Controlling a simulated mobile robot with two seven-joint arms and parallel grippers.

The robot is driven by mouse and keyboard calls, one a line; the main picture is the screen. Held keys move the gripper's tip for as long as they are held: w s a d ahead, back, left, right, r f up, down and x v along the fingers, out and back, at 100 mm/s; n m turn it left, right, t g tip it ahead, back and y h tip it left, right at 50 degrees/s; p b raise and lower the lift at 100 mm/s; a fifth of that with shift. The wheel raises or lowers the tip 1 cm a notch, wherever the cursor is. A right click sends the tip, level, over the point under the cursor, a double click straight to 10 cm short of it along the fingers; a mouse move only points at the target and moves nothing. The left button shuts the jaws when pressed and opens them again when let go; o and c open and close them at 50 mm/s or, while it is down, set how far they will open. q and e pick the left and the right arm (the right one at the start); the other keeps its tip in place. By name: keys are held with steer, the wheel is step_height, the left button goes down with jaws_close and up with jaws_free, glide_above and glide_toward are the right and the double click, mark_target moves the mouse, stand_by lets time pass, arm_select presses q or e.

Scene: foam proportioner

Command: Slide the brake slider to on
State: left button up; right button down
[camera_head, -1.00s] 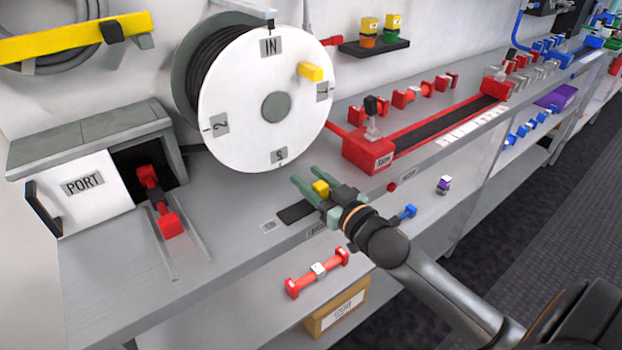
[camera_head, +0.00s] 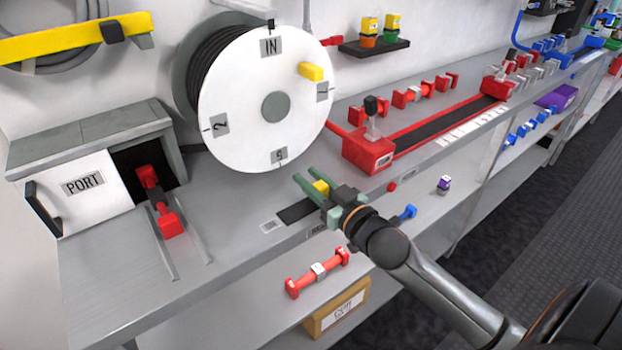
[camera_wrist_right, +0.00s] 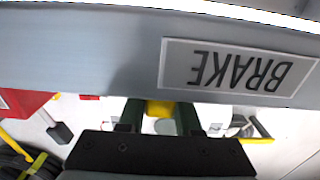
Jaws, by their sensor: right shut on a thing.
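The brake slider's yellow knob (camera_head: 321,187) sits at the right part of a short black slot (camera_head: 296,211) in the grey bench top. My right gripper (camera_head: 308,178) has its green fingers on both sides of the knob and is shut on it. In the right wrist view the yellow knob (camera_wrist_right: 160,108) shows between the two green fingers (camera_wrist_right: 160,122). A BRAKE label (camera_wrist_right: 238,68) is on the bench edge there. A small label (camera_head: 271,226) lies at the left end of the slot. My left gripper is not in view.
A large white reel (camera_head: 240,120) stands just behind the slot. A red block (camera_head: 368,152) with a lever is to the right, and a PORT box (camera_head: 85,185) to the left. A lower shelf holds a red bar (camera_head: 318,270).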

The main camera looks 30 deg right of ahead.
mark_target(285, 206)
stand_by(0.5)
steer(key=a, duration=0.2)
steer(key=a+p, duration=0.1)
steer(key=a, duration=0.1)
steer(key=a+p, duration=0.1)
steer(key=a, duration=0.1)
steer(key=shift+s, duration=0.25)
steer(key=shift+a+f, duration=0.1)
steer(key=shift+a, duration=0.1)
steer(key=c, duration=0.7)
jaws_free()
steer(key=shift+a, duration=0.15)
steer(key=shift+o, duration=0.5)
steer(key=shift+s, duration=0.15)
